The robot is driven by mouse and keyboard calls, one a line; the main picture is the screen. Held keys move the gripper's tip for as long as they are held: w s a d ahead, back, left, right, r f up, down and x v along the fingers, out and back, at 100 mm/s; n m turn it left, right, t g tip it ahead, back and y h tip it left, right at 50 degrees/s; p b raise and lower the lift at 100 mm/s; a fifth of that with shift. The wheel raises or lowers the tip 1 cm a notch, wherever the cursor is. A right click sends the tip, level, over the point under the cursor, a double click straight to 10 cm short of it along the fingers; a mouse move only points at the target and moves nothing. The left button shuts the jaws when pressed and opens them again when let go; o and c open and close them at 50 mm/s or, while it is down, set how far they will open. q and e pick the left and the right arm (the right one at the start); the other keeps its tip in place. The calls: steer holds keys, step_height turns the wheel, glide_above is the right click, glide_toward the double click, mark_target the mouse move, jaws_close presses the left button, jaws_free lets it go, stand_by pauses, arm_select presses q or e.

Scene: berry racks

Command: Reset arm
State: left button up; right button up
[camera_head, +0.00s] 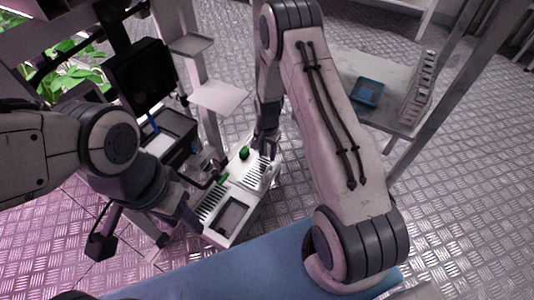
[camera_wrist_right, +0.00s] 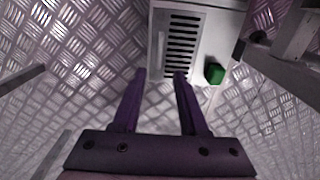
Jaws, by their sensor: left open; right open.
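My right arm arches across the middle of the head view, and its gripper (camera_head: 265,147) hangs over the far end of a white slotted unit (camera_head: 252,205). In the right wrist view my right gripper (camera_wrist_right: 159,76) has its two purple fingers apart with nothing between them. The white unit (camera_wrist_right: 210,20) with its dark slots lies just beyond the fingertips. My left arm comes in from the left, and its gripper (camera_head: 188,214) is beside the unit's left side. It is open, though its fingertips are hard to make out.
A green knob-like piece (camera_head: 244,153) sits on the unit; it also shows in the right wrist view (camera_wrist_right: 214,73). A black screen (camera_head: 141,72) and metal frame stand at the left. A blue tray (camera_head: 367,92) lies on a table at right. Patterned metal floor is open at right.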

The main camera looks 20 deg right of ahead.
stand_by(0.3)
steer(key=s+a+r+n+t, duration=0.1)
steer(key=s+a+r+n, duration=0.1)
steer(key=s+r+n, duration=0.65)
steer(key=s+a+r+n+t, duration=0.15)
steer(key=s+r, duration=0.35)
steer(key=r, duration=0.9)
steer(key=s+a+r+n+g+p, duration=0.3)
steer(key=s+a+r+n+p, duration=0.5)
steer(key=s+a+r, duration=0.65)
step_height(320, 180, up, 37)
steer(key=p, duration=3.7)
steer(key=shift+d+y, duration=0.25)
steer(key=shift+y, duration=0.15)
